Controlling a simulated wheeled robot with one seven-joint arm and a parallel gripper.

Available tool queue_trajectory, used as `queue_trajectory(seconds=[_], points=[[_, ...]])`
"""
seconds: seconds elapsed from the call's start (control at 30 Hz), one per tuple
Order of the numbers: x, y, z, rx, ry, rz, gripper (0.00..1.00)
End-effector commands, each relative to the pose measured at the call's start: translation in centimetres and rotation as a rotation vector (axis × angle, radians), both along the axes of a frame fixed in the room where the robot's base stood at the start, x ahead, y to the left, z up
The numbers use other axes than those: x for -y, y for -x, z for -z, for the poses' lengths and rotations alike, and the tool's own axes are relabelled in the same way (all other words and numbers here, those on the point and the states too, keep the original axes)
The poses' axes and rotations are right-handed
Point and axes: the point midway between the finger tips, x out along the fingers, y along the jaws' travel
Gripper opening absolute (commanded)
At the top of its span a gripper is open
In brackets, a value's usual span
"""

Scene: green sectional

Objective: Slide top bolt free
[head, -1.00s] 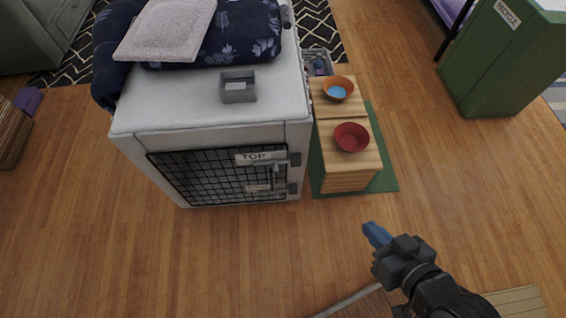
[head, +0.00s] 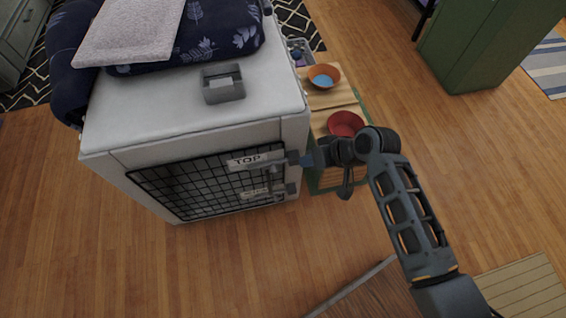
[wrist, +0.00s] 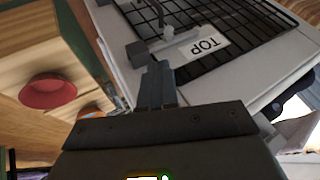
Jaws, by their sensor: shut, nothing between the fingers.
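The white crate (head: 190,130) has a black mesh door (head: 190,187) with a "TOP" label (head: 247,160) near its upper right corner. The top bolt's dark block (head: 293,157) sits right of that label. In the wrist view the block (wrist: 138,52) and a pale knob (wrist: 167,33) show beside the upside-down label. My gripper (head: 310,159) is at the door's upper right edge, its blue-grey fingers together and empty. The wrist view shows the fingertips (wrist: 158,68) close to the block; I cannot tell whether they touch. The lower bolt (head: 284,190) is below, beside a second label.
Right of the crate stands a wooden unit with a red bowl (head: 346,123) and an orange bowl (head: 324,76). A grey tray (head: 222,90) and folded cushions (head: 190,35) lie on the crate. The wooden floor in front of the door is clear.

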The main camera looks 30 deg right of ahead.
Motion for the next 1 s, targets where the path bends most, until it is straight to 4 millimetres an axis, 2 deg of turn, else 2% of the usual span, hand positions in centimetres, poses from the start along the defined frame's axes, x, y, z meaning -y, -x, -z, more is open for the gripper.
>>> queue_trajectory(seconds=[0.37,0.53,1.0], points=[[0.0,-0.3,0.0,-0.006,-0.007,-0.006,0.0],[-0.2,-0.7,0.7,-0.006,-0.007,-0.006,0.0],[-2.7,-4.4,6.7,-0.006,-0.007,-0.006,0.0]])
